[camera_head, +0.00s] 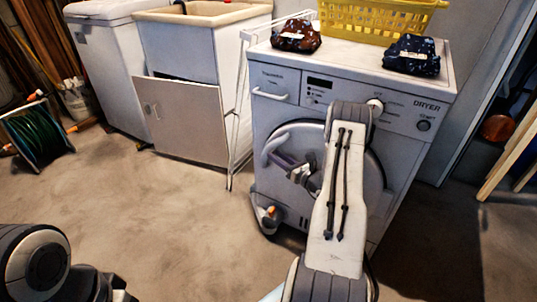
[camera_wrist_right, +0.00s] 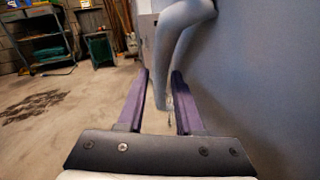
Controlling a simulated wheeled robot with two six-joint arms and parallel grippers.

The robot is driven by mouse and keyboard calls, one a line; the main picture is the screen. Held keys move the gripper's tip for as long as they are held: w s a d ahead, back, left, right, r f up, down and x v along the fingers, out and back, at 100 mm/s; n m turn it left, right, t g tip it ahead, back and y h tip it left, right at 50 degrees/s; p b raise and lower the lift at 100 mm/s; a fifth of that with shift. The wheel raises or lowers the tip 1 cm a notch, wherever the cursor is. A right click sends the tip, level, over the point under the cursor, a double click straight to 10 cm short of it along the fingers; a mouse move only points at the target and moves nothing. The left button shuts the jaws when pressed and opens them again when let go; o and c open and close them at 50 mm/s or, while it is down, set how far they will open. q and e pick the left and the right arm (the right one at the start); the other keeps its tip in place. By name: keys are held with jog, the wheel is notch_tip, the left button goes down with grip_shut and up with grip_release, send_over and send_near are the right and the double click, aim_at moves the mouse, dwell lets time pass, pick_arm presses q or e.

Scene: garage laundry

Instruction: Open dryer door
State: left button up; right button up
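The white dryer (camera_head: 285,92) stands right of centre. Its round front door (camera_head: 372,180) looks shut and is partly hidden behind my right arm. A pale curved handle (camera_head: 270,149) sits at the door's left side; in the right wrist view the handle (camera_wrist_right: 172,38) comes down from the top. My right gripper (camera_head: 288,165) is at the handle. In the right wrist view its purple fingers (camera_wrist_right: 160,74) are apart, with the handle's lower end between them. I cannot tell whether they touch it. My left arm shows at the bottom left; its gripper is out of view.
A yellow basket (camera_head: 372,20) and two dark folded cloths, one brown (camera_head: 296,36) and one blue (camera_head: 411,55), are on the dryer. A white rack (camera_head: 238,112) stands close on its left, beside a sink cabinet (camera_head: 182,118). The floor (camera_head: 130,215) in front is clear.

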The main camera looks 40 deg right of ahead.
aim_at(268, 150)
jog(key=w, duration=0.2)
jog(key=w+b, duration=0.1)
jog(key=w, duration=0.2)
jog(key=shift+a, duration=0.2)
grip_shut()
dwell(1.2)
